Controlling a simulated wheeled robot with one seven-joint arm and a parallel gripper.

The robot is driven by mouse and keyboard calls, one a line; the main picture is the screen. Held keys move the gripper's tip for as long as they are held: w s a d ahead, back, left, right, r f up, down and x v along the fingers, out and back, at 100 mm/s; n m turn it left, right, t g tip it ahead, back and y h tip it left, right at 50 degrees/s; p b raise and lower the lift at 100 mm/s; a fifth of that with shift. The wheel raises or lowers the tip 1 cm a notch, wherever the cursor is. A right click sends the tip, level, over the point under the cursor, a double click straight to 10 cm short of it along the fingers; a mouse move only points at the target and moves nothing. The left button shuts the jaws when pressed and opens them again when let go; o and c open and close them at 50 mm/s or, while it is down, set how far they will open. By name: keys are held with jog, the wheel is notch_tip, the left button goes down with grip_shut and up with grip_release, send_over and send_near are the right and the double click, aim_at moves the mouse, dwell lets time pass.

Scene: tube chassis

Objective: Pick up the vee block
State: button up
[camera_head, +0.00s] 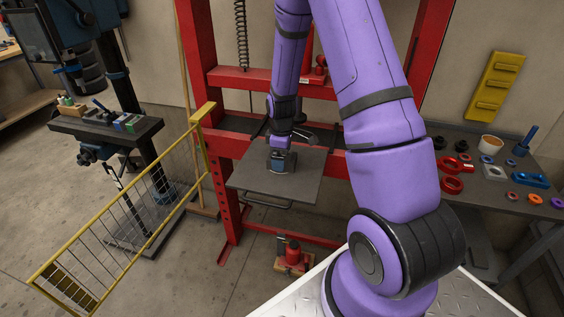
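A small dark block with blue sides, apparently the vee block (284,164), sits on the grey plate (245,174) of the red press. My purple arm reaches over to it from the right. My gripper (282,152) points down directly over the block, at or very close to its top. The fingers are small and dark here. I cannot tell whether they touch the block or how far apart they are.
The red press frame (199,60) stands around the plate. A yellow mesh guard (125,214) is left of it, and a drill press table (80,125) with small parts stands further left. A grey bench (470,200) with rings and a cup is at right.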

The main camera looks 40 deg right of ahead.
jog(key=shift+d+f, duration=0.1)
jog(key=shift+f, duration=0.8)
jog(key=c, duration=1.8)
jog(key=shift+o, duration=0.2)
jog(key=shift+r, duration=0.1)
